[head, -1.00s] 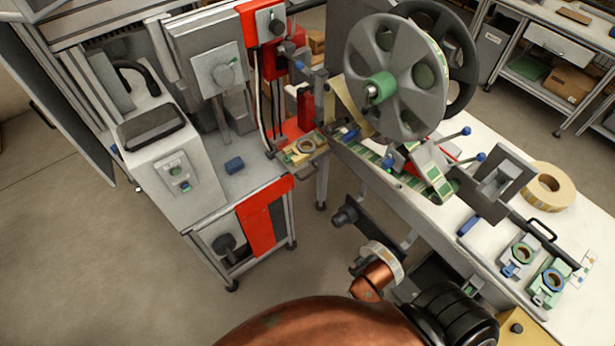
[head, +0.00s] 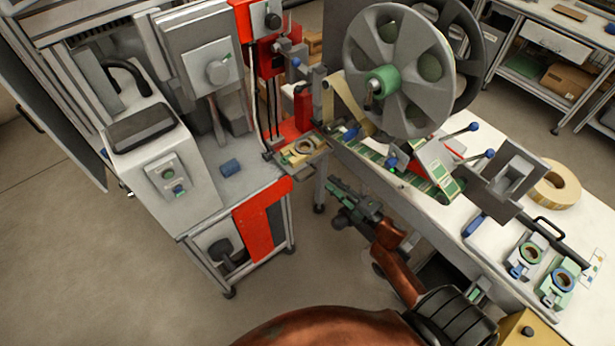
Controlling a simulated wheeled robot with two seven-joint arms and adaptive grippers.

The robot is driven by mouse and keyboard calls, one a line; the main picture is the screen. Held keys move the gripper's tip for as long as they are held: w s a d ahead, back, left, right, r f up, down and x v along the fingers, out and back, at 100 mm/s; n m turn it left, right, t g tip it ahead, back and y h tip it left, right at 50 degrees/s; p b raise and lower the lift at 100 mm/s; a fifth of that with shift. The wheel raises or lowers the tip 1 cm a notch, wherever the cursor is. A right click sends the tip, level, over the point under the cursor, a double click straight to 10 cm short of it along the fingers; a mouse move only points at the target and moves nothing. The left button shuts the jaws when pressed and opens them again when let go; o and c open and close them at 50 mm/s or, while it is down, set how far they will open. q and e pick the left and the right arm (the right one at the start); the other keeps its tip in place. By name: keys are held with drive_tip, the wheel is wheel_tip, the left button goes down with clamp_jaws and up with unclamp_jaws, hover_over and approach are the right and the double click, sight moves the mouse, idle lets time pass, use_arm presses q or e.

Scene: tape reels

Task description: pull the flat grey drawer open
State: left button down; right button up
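My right gripper (head: 341,190) reaches up and left from its copper-coloured arm, over the floor between the red-and-grey machine and the white bench. No drawer stands clearly open. A flat light-grey drawer front (head: 543,39) shows shut in the rear bench, far from the gripper. I cannot tell whether it is the task's drawer. My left gripper is not in view.
A large grey reel (head: 397,75) stands over the white bench (head: 455,245). A tape roll (head: 553,188) and green fixtures (head: 526,253) lie on the bench. The grey machine (head: 166,181) stands at left. Open floor (head: 100,260) lies at lower left.

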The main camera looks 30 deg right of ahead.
sight(308, 176)
drive_tip(key=w+a+r+n+y, duration=0.1)
drive_tip(key=w+a+n, duration=0.1)
drive_tip(key=w+a+r+n+y, duration=0.1)
drive_tip(key=w+a+n+y, duration=0.1)
drive_tip(key=w+a+r+n+y+b, duration=0.1)
drive_tip(key=w+a+n+y, duration=0.1)
drive_tip(key=shift+w+a+r, duration=0.1)
drive_tip(key=shift+a+r, duration=0.25)
drive_tip(key=shift+a, duration=0.05)
drive_tip(key=shift+c, duration=0.2)
clamp_jaws()
drive_tip(key=shift+g, duration=0.3)
